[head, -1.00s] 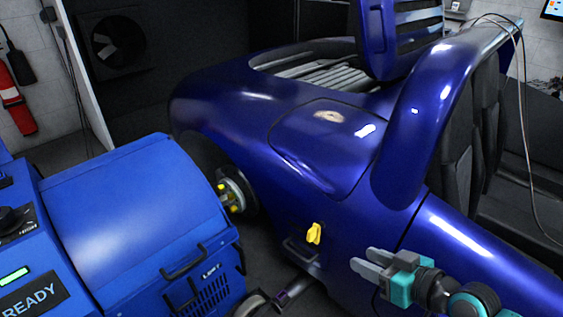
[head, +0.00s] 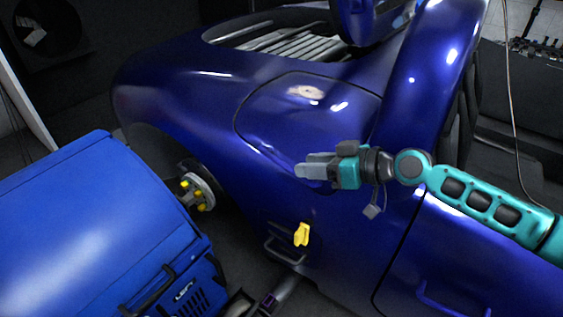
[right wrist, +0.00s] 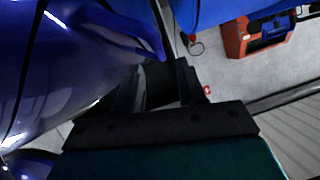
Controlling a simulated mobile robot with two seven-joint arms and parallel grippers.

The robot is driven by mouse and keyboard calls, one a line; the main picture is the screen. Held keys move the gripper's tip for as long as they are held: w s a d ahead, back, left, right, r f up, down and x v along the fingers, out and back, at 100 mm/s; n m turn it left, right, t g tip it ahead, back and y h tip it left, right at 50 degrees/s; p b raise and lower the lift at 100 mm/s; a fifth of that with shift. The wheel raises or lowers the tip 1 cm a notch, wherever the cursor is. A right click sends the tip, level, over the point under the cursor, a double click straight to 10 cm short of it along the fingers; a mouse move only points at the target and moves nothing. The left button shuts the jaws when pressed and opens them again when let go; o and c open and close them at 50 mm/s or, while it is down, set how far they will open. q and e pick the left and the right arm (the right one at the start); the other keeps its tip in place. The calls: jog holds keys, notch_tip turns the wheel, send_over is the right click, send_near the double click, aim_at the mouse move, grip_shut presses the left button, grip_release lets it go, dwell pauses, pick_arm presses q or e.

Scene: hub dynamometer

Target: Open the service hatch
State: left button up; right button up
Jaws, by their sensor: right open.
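The blue car's side carries a yellow knob (head: 302,235) and, just below it to the left, a dark bar handle (head: 284,251). A faint panel outline around them looks like the service hatch (head: 273,238), and it appears closed. My right gripper (head: 303,167) is open and empty, above the knob and in front of the car's flank. Its two dark fingers also show in the right wrist view (right wrist: 158,85), with nothing between them. I cannot tell its exact distance from the bodywork. My left gripper is in no view.
A blue dynamometer unit (head: 90,225) stands at the left, close to the exposed wheel hub (head: 197,191). A larger outlined body panel (head: 300,115) lies above my gripper. In the right wrist view, an orange-red case (right wrist: 258,36) sits on the grey floor.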

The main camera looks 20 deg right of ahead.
aim_at(282, 162)
jog(key=x, duration=0.8)
grip_shut()
dwell(0.5)
